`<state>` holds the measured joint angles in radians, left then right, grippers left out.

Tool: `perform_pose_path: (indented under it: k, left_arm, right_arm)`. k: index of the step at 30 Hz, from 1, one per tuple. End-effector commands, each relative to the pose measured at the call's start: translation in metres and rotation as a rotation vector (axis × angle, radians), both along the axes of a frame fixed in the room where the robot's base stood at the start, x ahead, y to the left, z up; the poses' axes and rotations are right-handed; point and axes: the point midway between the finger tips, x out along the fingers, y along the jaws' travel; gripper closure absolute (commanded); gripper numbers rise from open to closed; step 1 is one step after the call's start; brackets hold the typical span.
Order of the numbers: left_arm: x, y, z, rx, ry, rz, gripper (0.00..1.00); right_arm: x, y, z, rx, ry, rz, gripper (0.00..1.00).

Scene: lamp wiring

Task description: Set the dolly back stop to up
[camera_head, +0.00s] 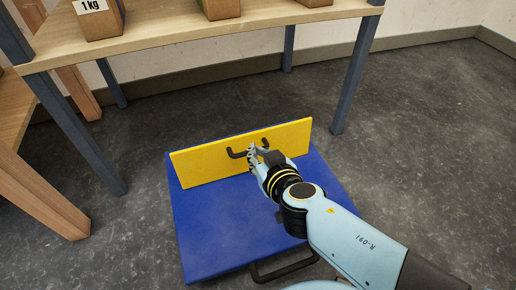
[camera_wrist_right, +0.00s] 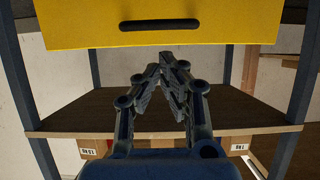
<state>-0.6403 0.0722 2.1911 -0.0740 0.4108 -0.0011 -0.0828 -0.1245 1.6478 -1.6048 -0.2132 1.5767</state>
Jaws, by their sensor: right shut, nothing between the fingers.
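The dolly is a blue platform (camera_head: 220,235) on the floor. Its back stop is a yellow panel (camera_head: 205,163) along the far side, and it looks raised and leaning; its exact angle is hard to tell. A dark handle (camera_head: 236,154) sits on the panel, and it also shows in the right wrist view (camera_wrist_right: 160,25). My right gripper (camera_head: 256,150) is at the handle in the head view, partly covering it. In the right wrist view the gripper (camera_wrist_right: 166,62) is shut and empty, its tips near the panel's edge; contact is unclear. My left gripper is out of view.
A wooden table (camera_head: 190,32) with dark legs stands behind the dolly, with boxes (camera_head: 98,18) on it. Another wooden table (camera_head: 14,105) is at the left. A dark handle (camera_head: 284,268) is at the dolly's near edge. The floor to the right is clear.

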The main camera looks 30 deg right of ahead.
Motion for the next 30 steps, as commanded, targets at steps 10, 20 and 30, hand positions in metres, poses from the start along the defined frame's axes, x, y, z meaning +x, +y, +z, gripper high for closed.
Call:
perform_pose_path:
  k: [10,20,30]
  left_arm:
    - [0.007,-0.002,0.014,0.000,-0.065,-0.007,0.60]
    - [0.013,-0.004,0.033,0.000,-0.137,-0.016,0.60]
    - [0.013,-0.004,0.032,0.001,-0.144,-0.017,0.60]
  right_arm:
    - [0.054,-0.014,-0.026,-0.001,0.000,0.000,1.00]
    - [0.069,-0.018,-0.033,0.000,0.000,-0.001,1.00]
    - [0.069,-0.018,-0.034,0.001,0.001,-0.001,1.00]
